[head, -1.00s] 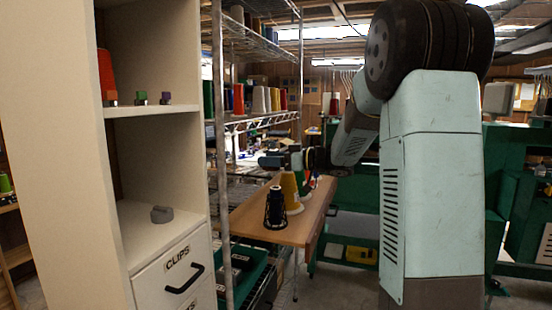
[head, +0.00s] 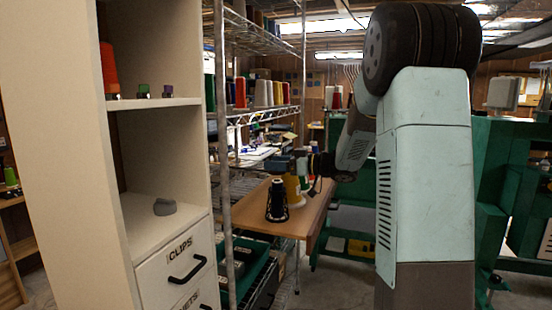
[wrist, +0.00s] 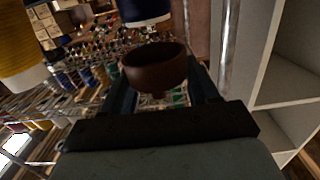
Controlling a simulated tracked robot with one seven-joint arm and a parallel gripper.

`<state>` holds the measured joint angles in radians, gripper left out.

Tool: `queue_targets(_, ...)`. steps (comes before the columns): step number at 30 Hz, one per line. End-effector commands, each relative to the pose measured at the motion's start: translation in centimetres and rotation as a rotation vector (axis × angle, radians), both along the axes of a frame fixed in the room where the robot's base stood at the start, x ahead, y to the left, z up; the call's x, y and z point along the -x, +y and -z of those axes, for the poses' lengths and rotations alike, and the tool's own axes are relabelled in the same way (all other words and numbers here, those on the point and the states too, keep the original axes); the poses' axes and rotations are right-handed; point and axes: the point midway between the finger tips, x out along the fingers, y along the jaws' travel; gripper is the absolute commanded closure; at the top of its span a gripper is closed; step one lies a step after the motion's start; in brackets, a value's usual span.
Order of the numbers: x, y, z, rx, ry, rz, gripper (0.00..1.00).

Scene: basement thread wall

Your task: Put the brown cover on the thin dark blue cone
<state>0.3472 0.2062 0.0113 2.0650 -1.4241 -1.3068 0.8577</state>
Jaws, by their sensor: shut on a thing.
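The brown cover (wrist: 155,70) is a round, cup-like piece. In the wrist view it sits between the two dark fingers of my gripper (wrist: 160,85), which are shut on it. The thin dark blue cone (head: 277,199) stands upright near the front end of a wooden table (head: 258,222). Its pale-rimmed end also shows at the top of the wrist view (wrist: 146,10), just beyond the cover, with a gap between them in the picture. In the head view my gripper (head: 282,163) is above and close to the cone; the cover cannot be made out there.
A yellow cone (head: 292,188) stands right behind the blue one; it also shows at the left of the wrist view (wrist: 20,50). A wire rack (head: 225,150) and a white cabinet (head: 160,200) are to the left. Green machinery (head: 490,190) stands at the right.

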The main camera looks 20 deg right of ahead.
Motion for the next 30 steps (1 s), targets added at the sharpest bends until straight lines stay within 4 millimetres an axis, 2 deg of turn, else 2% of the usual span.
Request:
queue_targets(13,0.0,0.0,3.0,-0.001,0.002,-0.001,0.68)
queue_targets(30,0.1,0.0,3.4,0.000,0.000,-0.001,0.68)
